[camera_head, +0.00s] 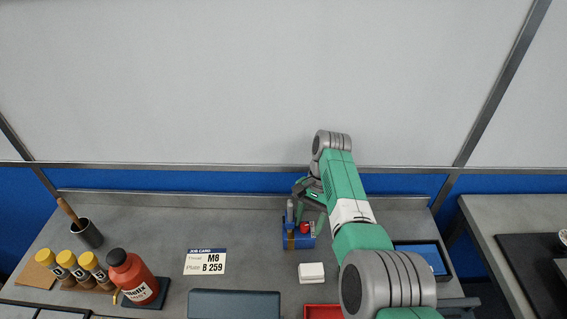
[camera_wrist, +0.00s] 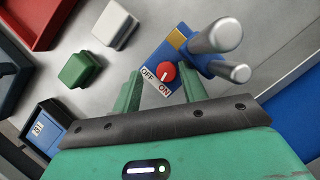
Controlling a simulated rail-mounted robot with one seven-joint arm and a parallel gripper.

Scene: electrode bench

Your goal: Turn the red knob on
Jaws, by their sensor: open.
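The red knob (camera_wrist: 165,72) sits on the face of a blue device (camera_wrist: 186,58) beside printed OFF and ON labels. A small pale mark shows on the knob, too small to tell which label it points to. In the head view the red knob (camera_head: 305,228) and blue device (camera_head: 290,240) are on the bench below my gripper (camera_head: 310,195). In the wrist view my gripper (camera_wrist: 160,84) is open and empty, its green fingertips to the left and right of the knob. I cannot tell how far above the knob they are; no contact shows.
Grey metal cylinders (camera_wrist: 222,36) rise from the device close to my right finger. A green block (camera_wrist: 80,70) and a white block (camera_wrist: 115,23) lie nearby, with a red tray (camera_wrist: 40,20) beyond. A red bottle (camera_head: 135,280) stands at the bench's left.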

